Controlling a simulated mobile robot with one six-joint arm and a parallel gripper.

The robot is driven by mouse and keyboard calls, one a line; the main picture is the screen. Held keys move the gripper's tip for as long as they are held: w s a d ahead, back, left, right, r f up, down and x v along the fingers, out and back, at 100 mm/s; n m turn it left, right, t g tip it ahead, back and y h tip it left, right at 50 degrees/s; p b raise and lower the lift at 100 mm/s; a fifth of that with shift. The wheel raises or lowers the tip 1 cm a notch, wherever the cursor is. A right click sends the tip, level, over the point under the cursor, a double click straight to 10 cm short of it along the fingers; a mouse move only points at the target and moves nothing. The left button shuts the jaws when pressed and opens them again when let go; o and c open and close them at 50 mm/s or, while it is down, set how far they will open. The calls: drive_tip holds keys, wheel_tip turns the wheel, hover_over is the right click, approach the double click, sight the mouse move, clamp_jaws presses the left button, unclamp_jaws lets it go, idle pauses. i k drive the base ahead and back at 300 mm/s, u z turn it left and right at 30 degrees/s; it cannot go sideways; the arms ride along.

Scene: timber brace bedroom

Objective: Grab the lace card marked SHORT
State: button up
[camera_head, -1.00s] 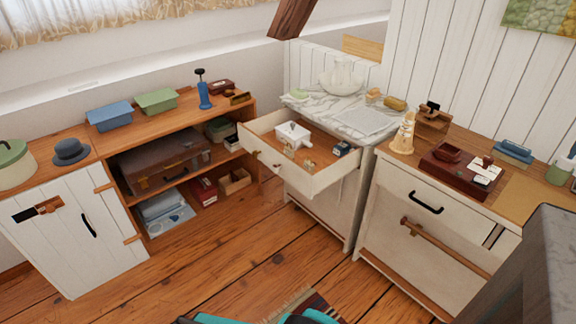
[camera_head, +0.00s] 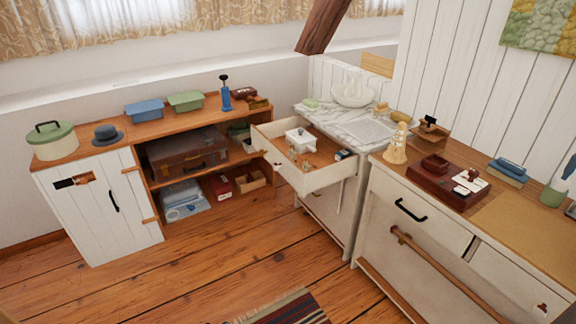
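No lettering is legible from here, so I cannot tell which thing is the lace card marked SHORT. Small white cards (camera_head: 468,183) lie on a dark red wooden tray (camera_head: 424,187) on the right-hand dresser, with small dark items beside them. An open drawer (camera_head: 328,178) under the marble top holds a white lidded box (camera_head: 300,139) and several small items too small to identify. My gripper is not in view.
The right-hand dresser (camera_head: 400,246) also bears a cream figurine (camera_head: 397,146), blue books (camera_head: 509,171) and a green pot (camera_head: 552,194). The open drawer juts into the room. A low shelf unit (camera_head: 207,108) stands left. Wooden floor (camera_head: 190,280) is clear; a striped rug (camera_head: 290,308) lies in front.

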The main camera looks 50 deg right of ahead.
sight(293, 154)
drive_tip(key=z, duration=0.25)
drive_tip(key=k, duration=1)
drive_tip(key=z, duration=0.25)
drive_tip(key=i, duration=0.6)
